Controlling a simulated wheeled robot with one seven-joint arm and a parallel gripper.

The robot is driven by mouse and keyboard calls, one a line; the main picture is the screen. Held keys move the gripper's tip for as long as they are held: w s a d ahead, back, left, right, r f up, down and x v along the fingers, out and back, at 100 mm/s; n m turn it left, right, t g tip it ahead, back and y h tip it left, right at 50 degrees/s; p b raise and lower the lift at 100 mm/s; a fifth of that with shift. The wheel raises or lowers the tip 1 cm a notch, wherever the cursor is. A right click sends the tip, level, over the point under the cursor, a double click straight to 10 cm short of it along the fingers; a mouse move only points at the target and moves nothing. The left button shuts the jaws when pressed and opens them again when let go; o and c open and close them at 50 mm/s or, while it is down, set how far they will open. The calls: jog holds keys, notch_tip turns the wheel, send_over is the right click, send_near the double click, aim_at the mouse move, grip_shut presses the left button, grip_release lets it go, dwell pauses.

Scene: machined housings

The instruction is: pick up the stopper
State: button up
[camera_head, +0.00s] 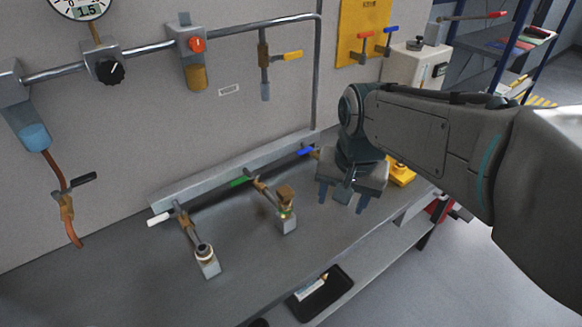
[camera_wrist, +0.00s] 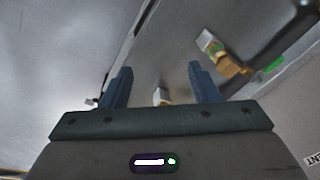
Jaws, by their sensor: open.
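No part is clearly marked as the stopper. A brown, blocky piece (camera_head: 286,193) on the green-handled valve (camera_head: 262,188) may be it, but I cannot tell for sure. That valve stands on the grey bench and ends in a pale block. It also shows at upper right in the wrist view (camera_wrist: 228,64). My gripper (camera_head: 343,199) is open above the bench, right of that valve and apart from it. In the wrist view, the open fingers (camera_wrist: 160,84) have a small pale and brown fitting (camera_wrist: 160,96) beyond them, partly hidden by my gripper body.
A white-handled valve (camera_head: 186,226) with a ring-shaped top stands left. A blue handle (camera_head: 306,151) shows behind my gripper. A yellow item (camera_head: 400,173) lies right of it. A black tray (camera_head: 343,287) sits lower. Wall pipework (camera_head: 150,50) runs behind. The bench's front left is clear.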

jog(key=w+a+r+m+g, duration=0.1)
jog(key=w+a+r+m, duration=0.1)
jog(key=w+a+m, duration=0.3)
jog(key=r+m+g+p, duration=0.1)
jog(key=m, duration=0.1)
send_over(285, 190)
jog(key=shift+h, duration=0.3)
jog(key=f, duration=0.8)
jog(key=shift+w+a, duration=0.1)
jog(key=shift+w, duration=0.1)
jog(key=shift+s+f+p, duration=0.15)
jog(key=shift+f+p, duration=0.4)
jog(key=shift+f, duration=2.1)
jog(key=c, duration=1.1)
